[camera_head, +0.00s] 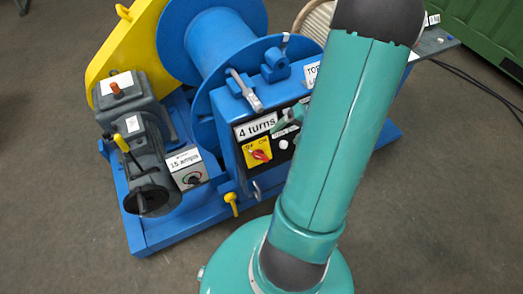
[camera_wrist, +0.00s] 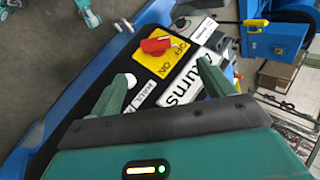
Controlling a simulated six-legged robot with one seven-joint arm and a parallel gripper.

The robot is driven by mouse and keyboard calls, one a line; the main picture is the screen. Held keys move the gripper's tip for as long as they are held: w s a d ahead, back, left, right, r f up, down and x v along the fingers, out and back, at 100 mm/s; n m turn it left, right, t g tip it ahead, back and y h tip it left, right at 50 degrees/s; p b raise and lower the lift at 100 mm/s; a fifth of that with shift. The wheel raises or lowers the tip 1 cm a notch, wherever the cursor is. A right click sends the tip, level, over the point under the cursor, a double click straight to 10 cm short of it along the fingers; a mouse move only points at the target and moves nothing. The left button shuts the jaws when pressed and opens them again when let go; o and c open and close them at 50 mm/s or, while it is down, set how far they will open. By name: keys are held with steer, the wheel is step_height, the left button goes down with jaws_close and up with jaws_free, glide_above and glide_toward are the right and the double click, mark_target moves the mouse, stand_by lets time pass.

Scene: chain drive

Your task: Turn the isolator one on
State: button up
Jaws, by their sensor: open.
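The isolator is a red rotary handle (camera_head: 260,155) on a yellow plate marked OFF and ON, on the dark front panel of a blue box. In the wrist view the red handle (camera_wrist: 156,45) and its plate appear turned round. I cannot tell which mark the handle points to. My gripper (camera_wrist: 165,80) is open and empty in the wrist view, its two green fingers apart, with the handle beyond the fingertips and not touched. In the head view my gripper (camera_head: 290,118) is partly hidden behind my arm, just right of the isolator's plate.
A "4 turns" label (camera_head: 256,125) sits above the isolator, and a white round button (camera_head: 283,144) beside it. A "15 amps" box (camera_head: 187,168) and grey motor (camera_head: 135,120) stand left. A blue drum (camera_head: 215,40) is behind. Floor at front left is clear.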

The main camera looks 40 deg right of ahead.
mark_target(263, 156)
steer(key=x, duration=0.9)
steer(key=d+x, duration=0.1)
steer(key=x, duration=0.4)
steer(key=shift+s+f, duration=0.15)
steer(key=shift+f, duration=0.15)
steer(key=c, duration=1)
